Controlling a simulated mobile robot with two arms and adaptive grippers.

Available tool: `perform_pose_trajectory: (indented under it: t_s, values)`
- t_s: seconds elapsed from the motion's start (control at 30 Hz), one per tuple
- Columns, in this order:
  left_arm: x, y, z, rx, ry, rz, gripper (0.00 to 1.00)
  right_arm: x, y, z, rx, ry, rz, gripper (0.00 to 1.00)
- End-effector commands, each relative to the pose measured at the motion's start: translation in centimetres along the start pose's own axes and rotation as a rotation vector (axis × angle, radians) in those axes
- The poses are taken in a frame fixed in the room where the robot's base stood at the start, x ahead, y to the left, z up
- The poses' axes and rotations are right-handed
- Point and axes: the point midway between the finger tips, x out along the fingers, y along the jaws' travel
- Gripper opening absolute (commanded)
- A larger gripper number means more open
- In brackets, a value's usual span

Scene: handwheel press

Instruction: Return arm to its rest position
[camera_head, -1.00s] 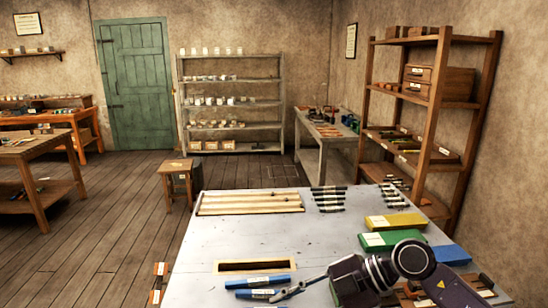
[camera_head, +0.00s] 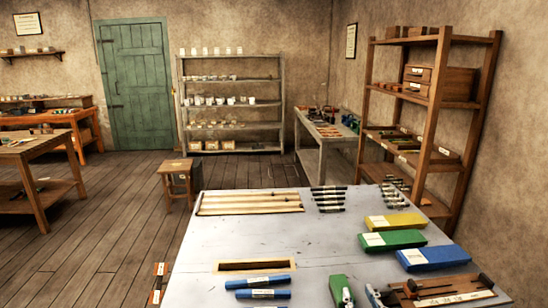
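Only the tips of my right gripper (camera_head: 361,298) show, at the bottom edge of the head view. Its two grey fingertips stand apart with bare table between them, and nothing shows held. The rest of my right arm is out of the picture. A green piece (camera_head: 337,287) lies beside the left fingertip; I cannot tell whether they touch. My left gripper is not in view.
The grey table (camera_head: 330,240) has a clear middle. A wooden-rimmed slot (camera_head: 222,267), a slatted wooden rack (camera_head: 250,203), and yellow (camera_head: 395,221), green (camera_head: 392,240) and blue (camera_head: 433,258) boxes are on it. A wooden tray (camera_head: 440,290) is at the front right.

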Motion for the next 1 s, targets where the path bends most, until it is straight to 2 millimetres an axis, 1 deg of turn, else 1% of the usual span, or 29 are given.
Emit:
perform_pose_trajectory:
  t_s: [0.03,0.07,0.1,0.17,0.2,0.27,0.3,0.43,0.47,0.5,0.63,0.7,0.87,0.97,1.0]
  values:
    - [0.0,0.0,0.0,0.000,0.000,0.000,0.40,-1.5,0.6,3.6,0.014,-0.124,0.024,0.28]
    - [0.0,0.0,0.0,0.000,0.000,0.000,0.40,-2.4,0.9,5.7,0.017,-0.197,0.033,0.28]
    - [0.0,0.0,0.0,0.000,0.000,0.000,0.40,-3.9,1.1,8.3,0.018,-0.296,0.041,0.28]
    - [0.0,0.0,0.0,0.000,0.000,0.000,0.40,-6.4,1.2,12.0,0.017,-0.439,0.039,0.28]
    - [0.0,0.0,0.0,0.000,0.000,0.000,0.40,-8.2,1.1,14.2,0.015,-0.527,0.032,0.28]
    - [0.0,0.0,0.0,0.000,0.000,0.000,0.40,-10.9,0.8,16.9,0.011,-0.645,0.014,0.28]
    - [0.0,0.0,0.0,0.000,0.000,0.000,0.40,-12.6,0.6,18.4,0.008,-0.716,-0.001,0.28]
    - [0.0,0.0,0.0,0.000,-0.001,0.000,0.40,-18.0,-0.4,21.9,-0.001,-0.911,-0.064,0.28]
    - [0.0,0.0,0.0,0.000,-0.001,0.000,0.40,-19.1,-0.6,22.5,-0.002,-0.949,-0.079,0.28]
    - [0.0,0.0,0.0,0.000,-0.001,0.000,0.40,-20.8,-1.0,23.3,-0.005,-1.001,-0.101,0.28]
    - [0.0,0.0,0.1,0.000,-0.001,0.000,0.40,-25.8,-2.0,25.1,-0.012,-1.152,-0.180,0.28]
    - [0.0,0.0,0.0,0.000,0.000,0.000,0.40,-24.5,-2.2,26.9,-0.017,-1.148,-0.176,0.28]
    - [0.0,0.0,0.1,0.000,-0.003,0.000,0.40,-23.2,-2.9,31.0,-0.018,-1.163,-0.178,0.28]
    - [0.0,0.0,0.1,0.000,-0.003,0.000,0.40,-22.6,-3.3,34.2,-0.019,-1.176,-0.180,0.28]
    - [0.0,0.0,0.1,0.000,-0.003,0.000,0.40,-22.4,-3.5,35.6,-0.020,-1.182,-0.181,0.28]
